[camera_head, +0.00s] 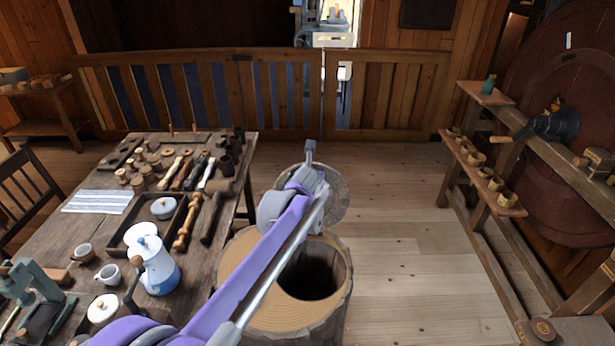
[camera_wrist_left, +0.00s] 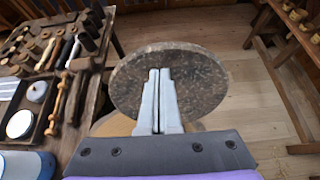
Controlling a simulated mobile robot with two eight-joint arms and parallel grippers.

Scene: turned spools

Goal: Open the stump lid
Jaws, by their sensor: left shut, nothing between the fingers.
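The stump (camera_head: 243,271) stands beside the table, with a pale ringed top and a dark hollow (camera_head: 316,274) open in it. Its lid (camera_head: 338,191), a round grey-brown disc, is swung up off the hollow at the stump's far side. The lid's speckled face also fills the middle of the left wrist view (camera_wrist_left: 207,82). My left gripper (camera_head: 309,150) reaches over the stump in front of the lid. Its fingers are together and empty in the left wrist view (camera_wrist_left: 158,78); I cannot tell whether they touch the lid. My left arm hides part of the stump. My right gripper is not in view.
The table (camera_head: 75,235) at left holds a blue-and-white pot (camera_head: 160,272), cups, a tray (camera_head: 128,232) and several turned spools. A wooden rack (camera_head: 480,178) stands at right. A railing (camera_head: 285,95) closes the back. The floor (camera_head: 410,240) between stump and rack is clear.

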